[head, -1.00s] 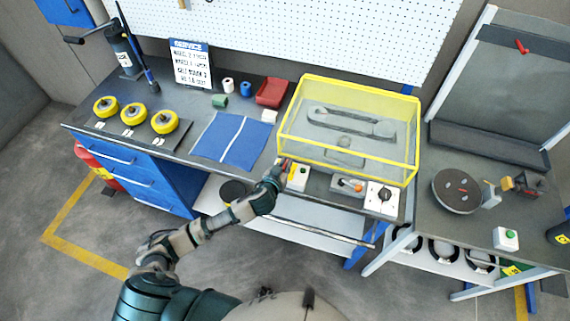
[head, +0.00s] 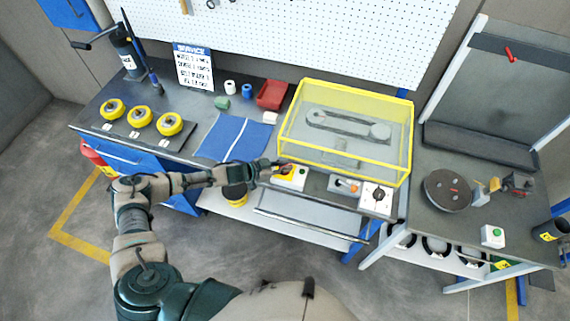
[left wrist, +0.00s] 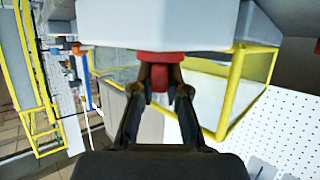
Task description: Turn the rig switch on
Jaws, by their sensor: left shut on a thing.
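A small white and yellow switch box (head: 291,177) stands at the bench's front edge, by the left front corner of the yellow-framed clear guard (head: 345,130). My left gripper (head: 280,167) reaches its left side from the left. In the left wrist view, my left gripper's fingers (left wrist: 159,92) are closed around a red knob (left wrist: 160,60) on a pale box (left wrist: 155,22). The knob's exact angle is unclear. My right gripper is out of view.
A belt and pulley unit (head: 350,125) sits inside the guard. Left on the bench are a blue mat (head: 235,138), a red bin (head: 272,94) and yellow wheels (head: 140,118). A side table on the right holds a dark disc (head: 447,190) and a green-button box (head: 493,236).

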